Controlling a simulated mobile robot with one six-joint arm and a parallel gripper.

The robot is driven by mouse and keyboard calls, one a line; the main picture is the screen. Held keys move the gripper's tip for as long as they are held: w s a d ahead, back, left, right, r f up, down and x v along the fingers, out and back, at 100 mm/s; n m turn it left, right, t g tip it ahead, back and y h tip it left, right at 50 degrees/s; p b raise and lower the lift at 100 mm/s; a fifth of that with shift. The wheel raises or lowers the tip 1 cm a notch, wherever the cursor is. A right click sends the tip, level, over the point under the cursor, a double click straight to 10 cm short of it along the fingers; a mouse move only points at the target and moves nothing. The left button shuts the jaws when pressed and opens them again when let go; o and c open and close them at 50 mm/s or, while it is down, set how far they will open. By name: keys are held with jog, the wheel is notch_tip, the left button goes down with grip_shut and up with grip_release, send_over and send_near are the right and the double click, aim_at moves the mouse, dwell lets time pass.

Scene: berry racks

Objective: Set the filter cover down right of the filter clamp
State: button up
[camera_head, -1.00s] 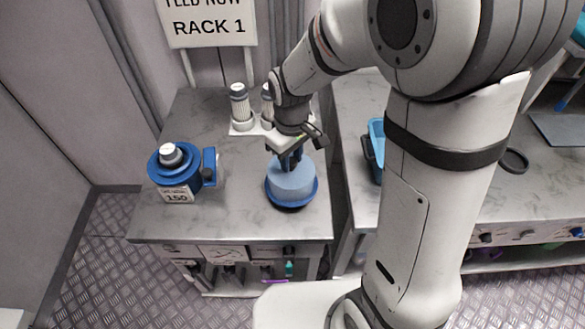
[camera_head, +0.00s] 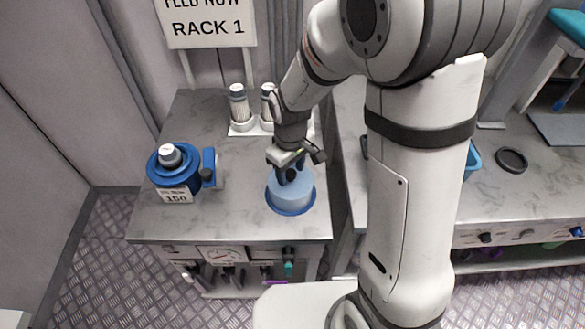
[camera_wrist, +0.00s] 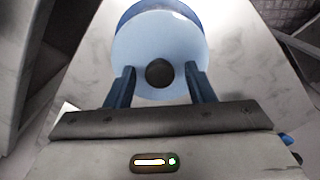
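The filter cover (camera_head: 291,194) is a light blue dome with a darker blue rim. It rests upright on the grey counter, right of the filter clamp. In the wrist view the cover (camera_wrist: 160,38) shows a dark round knob at its middle. The filter clamp (camera_head: 209,168) appears to be the blue bracket on the right side of a round blue housing with a grey and white top and a "150" tag. My gripper (camera_head: 291,173) is over the cover. In the wrist view its fingers (camera_wrist: 159,72) stand either side of the knob with visible gaps.
Two white filter cartridges (camera_head: 240,107) stand in a white holder at the back of the counter (camera_head: 238,213). A "RACK 1" sign (camera_head: 208,27) is behind. Bare counter lies between clamp and cover. A second counter (camera_head: 495,205) is to the right, with a black ring (camera_head: 512,160).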

jog(key=shift+r, duration=0.1)
notch_tip(320, 180, up, 12)
jog(key=s+d+r+m+t, duration=0.2)
jog(key=s+d+r+m, duration=0.2)
jog(key=s+d+m, duration=0.4)
jog(key=s+d, duration=0.4)
jog(key=d, duration=0.1)
jog(key=shift+s+r+m+t, duration=0.15)
jog(key=shift+s+m+t, duration=0.15)
jog(key=shift+t, duration=0.1)
jog(key=shift+w, duration=0.1)
jog(key=shift+c, duration=0.5)
